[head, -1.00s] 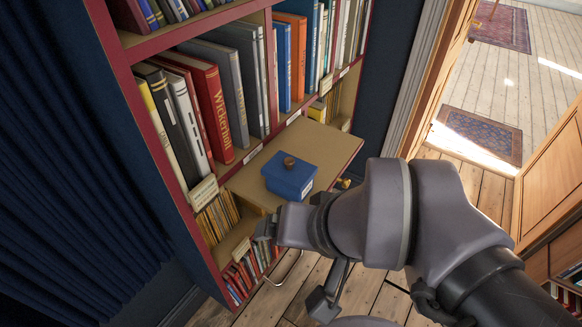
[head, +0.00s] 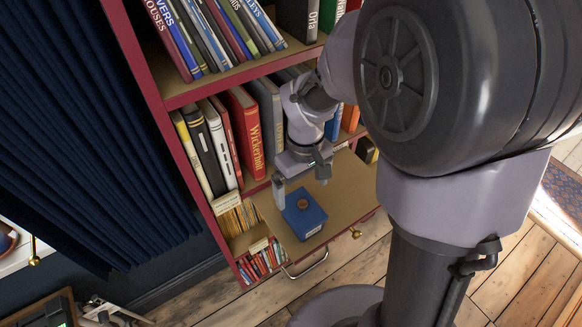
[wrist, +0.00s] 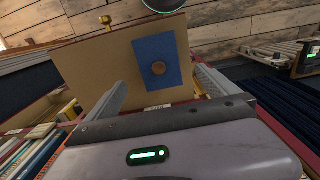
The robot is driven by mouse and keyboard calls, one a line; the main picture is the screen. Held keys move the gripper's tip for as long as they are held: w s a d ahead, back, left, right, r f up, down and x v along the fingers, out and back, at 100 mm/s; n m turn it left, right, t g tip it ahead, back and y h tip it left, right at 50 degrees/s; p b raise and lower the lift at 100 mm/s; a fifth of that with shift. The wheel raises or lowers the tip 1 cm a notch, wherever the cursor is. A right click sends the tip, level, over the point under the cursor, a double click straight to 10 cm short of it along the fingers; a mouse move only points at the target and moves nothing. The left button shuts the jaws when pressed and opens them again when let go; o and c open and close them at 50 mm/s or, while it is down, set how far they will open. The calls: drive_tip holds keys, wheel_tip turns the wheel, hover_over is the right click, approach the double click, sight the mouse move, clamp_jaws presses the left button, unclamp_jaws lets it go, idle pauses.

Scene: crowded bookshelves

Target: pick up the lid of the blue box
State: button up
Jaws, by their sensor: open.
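The blue box (head: 314,231) sits on the pull-out board of the bookshelf in the head view. Its blue lid (head: 310,216) is on it and carries a round brown knob (head: 302,203). In the wrist view, the lid (wrist: 153,48) and its knob (wrist: 158,68) are seen from above, between the fingers. My gripper (head: 300,190) is open and empty, pointing down over the box, with a finger on either side of the knob in the picture. The exact height above the lid is hard to tell. My gripper also shows in the wrist view (wrist: 158,80).
The tan board (head: 345,185) has bare room right of the box. Upright books, including a red one (head: 243,130), fill the shelf close behind my gripper. Small books (head: 262,258) stand below. A dark blue curtain (head: 80,130) hangs at left.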

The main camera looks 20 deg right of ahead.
sight(303, 203)
drive_tip(key=shift+d+f, duration=0.1)
drive_tip(key=shift+f, duration=0.8)
wheel_tip(303, 203, down, 6)
drive_tip(key=shift+s+r+b, duration=0.1)
drive_tip(key=shift+s+b, duration=0.05)
drive_tip(key=shift+b, duration=0.85)
drive_tip(key=shift+r, duration=0.1)
drive_tip(key=c, duration=1.4)
drive_tip(key=shift+c, duration=0.2)
